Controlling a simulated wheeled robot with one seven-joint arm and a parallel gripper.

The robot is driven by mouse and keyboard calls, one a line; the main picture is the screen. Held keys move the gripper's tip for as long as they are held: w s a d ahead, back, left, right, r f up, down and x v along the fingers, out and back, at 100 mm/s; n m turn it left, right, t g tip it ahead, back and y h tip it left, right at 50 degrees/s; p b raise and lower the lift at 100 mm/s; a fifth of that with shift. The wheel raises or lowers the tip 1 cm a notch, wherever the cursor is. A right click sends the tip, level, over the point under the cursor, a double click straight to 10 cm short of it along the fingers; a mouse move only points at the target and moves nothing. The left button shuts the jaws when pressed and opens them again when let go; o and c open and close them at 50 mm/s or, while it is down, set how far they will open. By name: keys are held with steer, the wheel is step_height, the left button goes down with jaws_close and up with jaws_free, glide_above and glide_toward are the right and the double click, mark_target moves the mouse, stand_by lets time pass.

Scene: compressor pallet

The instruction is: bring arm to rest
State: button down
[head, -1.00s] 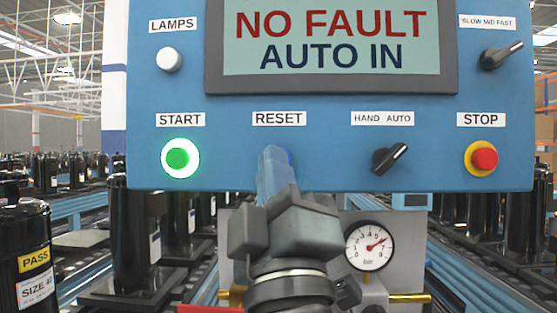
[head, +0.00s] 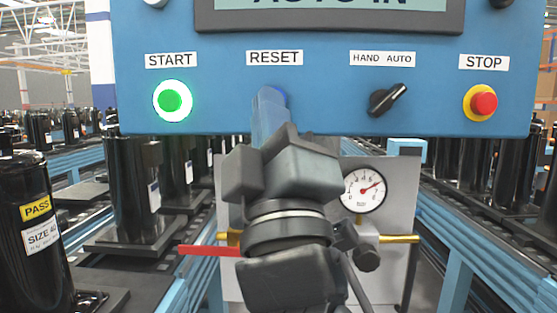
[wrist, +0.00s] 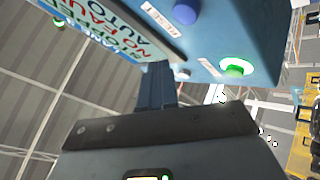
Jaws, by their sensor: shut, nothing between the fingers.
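My gripper (head: 267,98) has blue fingers that are shut together with nothing between them. In the head view it points up at the lower edge of the blue control panel (head: 330,100), partly in front of the blue RESET button (head: 281,97). In the wrist view the closed fingers (wrist: 157,72) appear below the panel's screen (wrist: 125,35), and the RESET button (wrist: 185,12) shows clear of them. The START button (head: 170,100) glows green. The HAND/AUTO knob (head: 388,99) is turned toward AUTO. The red STOP button (head: 483,103) is at the right.
A pressure gauge (head: 363,190) on a grey plate, a red lever (head: 208,250) and a brass fitting (head: 400,239) lie behind and beside my arm. A black compressor with a PASS label (head: 30,225) stands at the left. Conveyors with more compressors run on both sides.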

steer(key=s+d+f+m+g, duration=0.1)
steer(key=s+d+f+g, duration=0.2)
steer(key=f, duration=0.6)
steer(key=s+d+f+m+g, duration=0.1)
steer(key=s+d+f, duration=0.2)
steer(key=d+f, duration=0.5)
steer(key=s+d+f+g, duration=0.2)
steer(key=s+f, duration=0.1)
steer(key=f, duration=0.8)
steer(key=s+d+f+m+g+h, duration=0.1)
steer(key=s+d+f+m+g, duration=0.1)
steer(key=s, duration=0.6)
steer(key=s+d+f+m+g+h, duration=0.1)
steer(key=s+d+f+m, duration=0.3)
steer(key=s, duration=0.5)
steer(key=s+d+f+m+g+h, duration=0.2)
steer(key=s+m, duration=0.4)
steer(key=s, duration=0.3)
step_height(320, 180, down, 3)
steer(key=shift+d+r+g+h, duration=0.15)
steer(key=shift+d+g+h, duration=0.15)
steer(key=shift+d, duration=0.6)
steer(key=shift+s+d, duration=0.1)
